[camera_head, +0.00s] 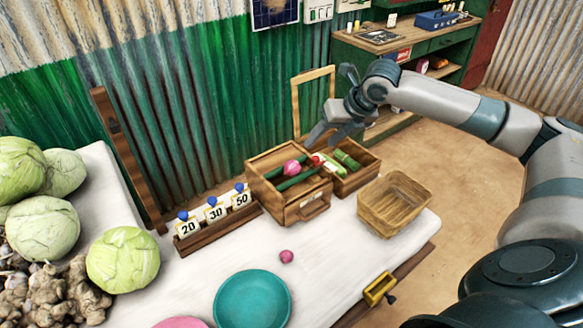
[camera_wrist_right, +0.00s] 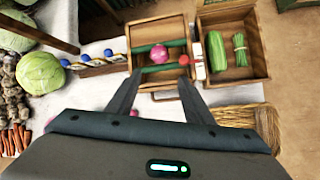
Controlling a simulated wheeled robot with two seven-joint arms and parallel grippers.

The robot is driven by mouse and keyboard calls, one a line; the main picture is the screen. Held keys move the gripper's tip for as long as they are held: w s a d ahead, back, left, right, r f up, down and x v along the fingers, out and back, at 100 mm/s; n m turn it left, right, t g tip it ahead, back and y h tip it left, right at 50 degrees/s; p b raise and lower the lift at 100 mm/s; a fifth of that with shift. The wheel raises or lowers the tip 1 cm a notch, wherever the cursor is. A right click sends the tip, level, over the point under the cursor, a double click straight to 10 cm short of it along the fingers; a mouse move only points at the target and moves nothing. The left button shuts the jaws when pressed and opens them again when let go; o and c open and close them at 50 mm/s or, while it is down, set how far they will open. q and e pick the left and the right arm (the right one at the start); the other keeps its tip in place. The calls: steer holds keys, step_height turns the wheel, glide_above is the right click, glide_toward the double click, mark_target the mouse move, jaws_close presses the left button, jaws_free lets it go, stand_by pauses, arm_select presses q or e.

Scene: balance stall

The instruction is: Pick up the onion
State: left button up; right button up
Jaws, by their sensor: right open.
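My right gripper (camera_head: 328,134) is open and empty, above and behind the boxes at the table's far edge. In the right wrist view its two fingers (camera_wrist_right: 160,80) are spread apart. A smaller pink round thing (camera_head: 287,256) lies on the white table top; I cannot tell whether it is an onion or a radish. My left gripper is not in view.
A second box (camera_wrist_right: 230,12) holds green vegetables, beside the onion's box. An empty wicker basket (camera_head: 395,203) stands right of it. Price cards in a wooden rack (camera_head: 215,230), cabbages (camera_head: 122,260) and a teal plate (camera_head: 252,300) share the table.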

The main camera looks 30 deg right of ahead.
steer(key=p, duration=0.3)
glide_toward(295, 164)
steer(key=s+d+x, duration=0.1)
steer(key=x, duration=0.2)
steer(key=shift+w+a+f, duration=0.3)
steer(key=shift+a+f, duration=0.05)
steer(key=shift+f, duration=0.15)
steer(key=shift+w+a+f, duration=0.3)
steer(key=shift+w+f, duration=0.05)
steer(key=shift+f, duration=0.15)
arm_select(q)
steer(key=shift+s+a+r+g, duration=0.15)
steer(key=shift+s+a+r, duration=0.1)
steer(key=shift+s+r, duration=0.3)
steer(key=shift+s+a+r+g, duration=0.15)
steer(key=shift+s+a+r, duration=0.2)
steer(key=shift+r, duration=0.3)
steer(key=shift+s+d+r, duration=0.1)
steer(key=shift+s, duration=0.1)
